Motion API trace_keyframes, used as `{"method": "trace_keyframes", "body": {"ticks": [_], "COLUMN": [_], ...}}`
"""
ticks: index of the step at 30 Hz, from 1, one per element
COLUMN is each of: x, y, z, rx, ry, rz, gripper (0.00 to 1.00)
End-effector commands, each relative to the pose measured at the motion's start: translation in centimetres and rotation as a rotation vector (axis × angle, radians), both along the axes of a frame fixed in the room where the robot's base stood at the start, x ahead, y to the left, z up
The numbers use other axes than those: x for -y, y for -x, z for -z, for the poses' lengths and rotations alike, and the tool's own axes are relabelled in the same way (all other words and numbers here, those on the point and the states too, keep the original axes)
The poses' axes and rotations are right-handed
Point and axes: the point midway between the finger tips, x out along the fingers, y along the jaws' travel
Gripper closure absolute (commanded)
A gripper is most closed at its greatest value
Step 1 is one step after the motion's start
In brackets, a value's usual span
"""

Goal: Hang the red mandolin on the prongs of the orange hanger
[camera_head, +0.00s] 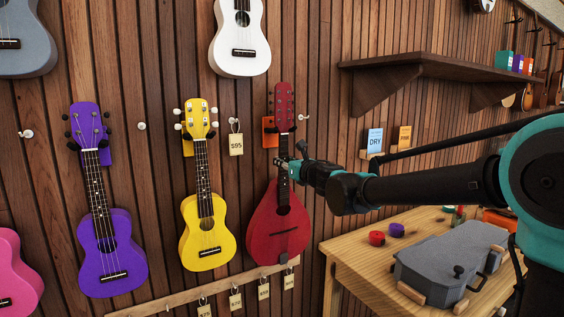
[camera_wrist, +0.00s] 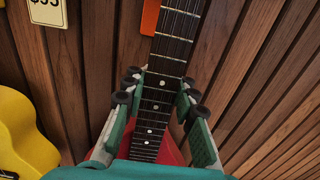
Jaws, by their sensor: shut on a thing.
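The red mandolin (camera_head: 268,232) is upright against the wooden wall in the head view, headstock at top. My gripper (camera_head: 289,169) is shut on its neck, above the body. In the wrist view the dark fretted neck (camera_wrist: 163,95) runs between the two fingers of my gripper (camera_wrist: 158,90), with the red body partly hidden below. The orange hanger (camera_head: 269,133) is on the wall behind the top of the neck, mostly to its left; its edge also shows in the wrist view (camera_wrist: 150,16). The prongs are not clear, so I cannot tell whether they bear the headstock.
A yellow ukulele (camera_head: 205,240) hangs close on the left, with a purple one (camera_head: 112,255) beyond. A white ukulele (camera_head: 240,50) hangs above. A price tag (camera_head: 236,144) hangs beside the hanger. A workbench (camera_head: 350,262) with a grey case (camera_head: 440,262) and a shelf (camera_head: 425,68) are at right.

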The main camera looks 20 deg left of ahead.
Motion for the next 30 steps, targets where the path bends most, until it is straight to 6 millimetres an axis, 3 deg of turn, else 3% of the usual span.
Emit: {"method": "trace_keyframes", "body": {"ticks": [11,12,18,30], "x": [0.06,0.06,0.06,0.05], "y": [0.04,0.04,0.04,0.03], "z": [-0.04,-0.04,-0.02,0.04], "rx": [0.0,0.0,0.0,0.0], "ry": [0.0,0.0,0.0,0.0], "rz": [0.0,0.0,0.0,0.0], "gripper": [1.0,0.72,0.49,0.49]}}
